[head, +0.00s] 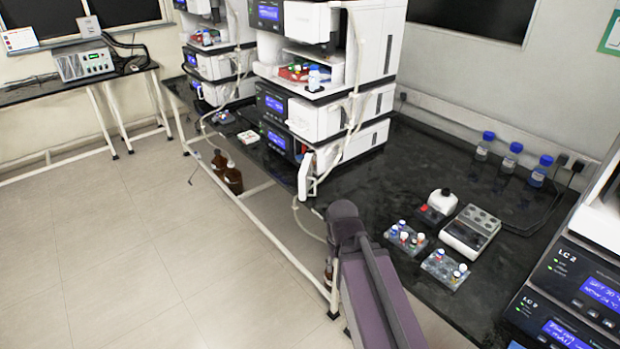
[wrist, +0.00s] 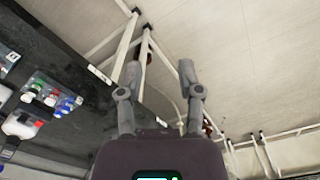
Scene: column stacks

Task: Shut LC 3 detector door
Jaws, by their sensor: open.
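In the head view a white door panel (head: 306,175) stands swung out from the lowest module of the middle instrument stack, past the bench's front edge. I cannot read that stack's label, so I cannot confirm it is LC 3. My gripper (wrist: 158,80) is open and empty in the wrist view, with its two grey fingers apart over the bench edge and floor. In the head view my purple arm rises from the bottom to the right of and below the door; the fingers cannot be made out there. The door is not clearly visible in the wrist view.
On the black bench (head: 430,165) are vial racks (head: 445,268), a small white-topped device (head: 437,204), a grey block device (head: 470,231) and blue-capped bottles (head: 513,157). A stack marked LC 2 (head: 580,280) stands at right. Brown bottles (head: 232,178) stand below the bench; the floor at left is clear.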

